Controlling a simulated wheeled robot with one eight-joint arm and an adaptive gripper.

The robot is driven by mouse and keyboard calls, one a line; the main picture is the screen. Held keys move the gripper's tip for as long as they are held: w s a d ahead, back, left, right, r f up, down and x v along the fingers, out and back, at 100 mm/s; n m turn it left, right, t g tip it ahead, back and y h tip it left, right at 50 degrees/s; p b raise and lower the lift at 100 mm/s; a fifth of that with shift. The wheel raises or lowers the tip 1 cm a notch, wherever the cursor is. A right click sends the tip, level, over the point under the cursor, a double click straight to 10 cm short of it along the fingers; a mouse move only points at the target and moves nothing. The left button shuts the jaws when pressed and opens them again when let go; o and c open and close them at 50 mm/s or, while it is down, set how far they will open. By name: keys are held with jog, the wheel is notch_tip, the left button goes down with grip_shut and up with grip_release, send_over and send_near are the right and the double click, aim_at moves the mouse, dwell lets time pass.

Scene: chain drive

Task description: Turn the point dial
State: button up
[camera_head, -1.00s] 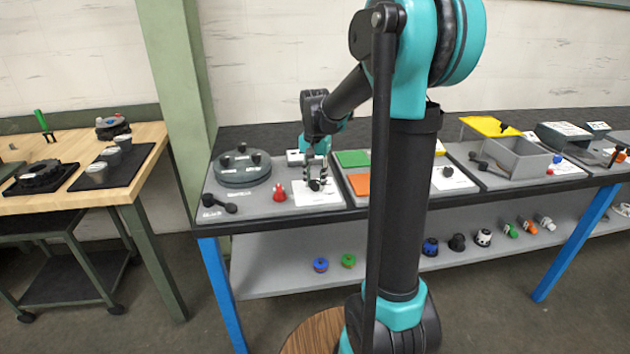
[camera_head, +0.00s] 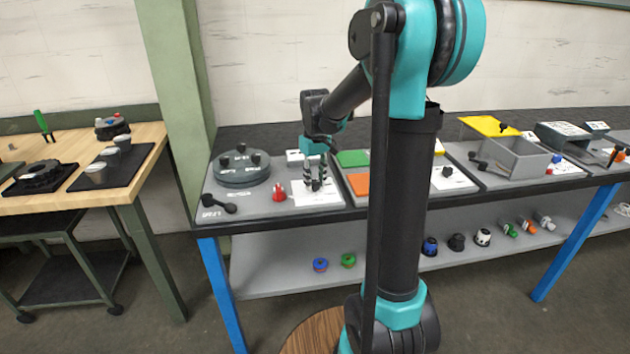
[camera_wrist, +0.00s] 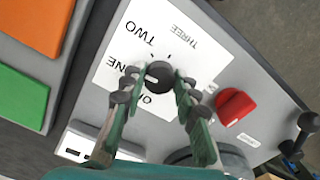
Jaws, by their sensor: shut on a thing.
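The point dial is a small black knob (camera_wrist: 160,73) on a white plate (camera_wrist: 118,60) with printed words, among them TWO and THREE. In the wrist view my gripper (camera_wrist: 157,88) has one finger on each side of the knob, and it is shut on it. Any pointer mark on the knob is too small or hidden to read. In the head view my gripper (camera_head: 315,184) points down at the white plate (camera_head: 332,198) on the bench, and its fingers mostly cover the knob.
A red knob (camera_wrist: 237,105) stands close beside the plate. A round grey unit (camera_head: 242,172) with black knobs is behind to the left, and a black lever (camera_head: 218,204) is at the front left. Green (camera_head: 352,158) and orange (camera_head: 358,184) pads lie to the right.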

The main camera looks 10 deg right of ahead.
aim_at(315, 182)
jog(key=shift+n, duration=2.2)
jog(key=o, duration=1.2)
jog(key=shift+c, duration=0.2)
notch_tip(315, 182, up, 12)
